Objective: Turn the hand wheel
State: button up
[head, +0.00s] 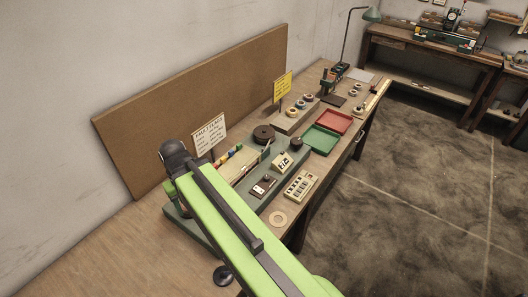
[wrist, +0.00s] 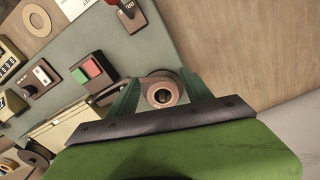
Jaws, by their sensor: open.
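In the wrist view a round brown hub (wrist: 162,103) with a dark centre sits between two dark green prongs, just beyond my gripper's dark edge. I cannot tell whether this hub belongs to the wheel. The wrist view looks down on a grey-green machine plate (wrist: 150,48). My gripper (wrist: 160,96) is open, by the hub; contact cannot be told. In the head view my arm hides the gripper and part of the machine.
A pale ring (head: 277,218) lies near the front edge. Red (head: 334,122) and green (head: 321,139) trays stand farther along. The bench's near left end (head: 80,250) is bare.

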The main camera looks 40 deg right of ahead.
aim_at(296, 143)
jog(key=z, duration=0.7)
jog(key=k, duration=1.25)
jog(key=z, duration=0.9)
jog(key=i, duration=1.65)
jog(key=u, duration=0.5)
jog(key=k, duration=0.55)
jog(key=u, duration=0.25)
jog(key=i, duration=0.75)
jog(key=z, duration=0.1)
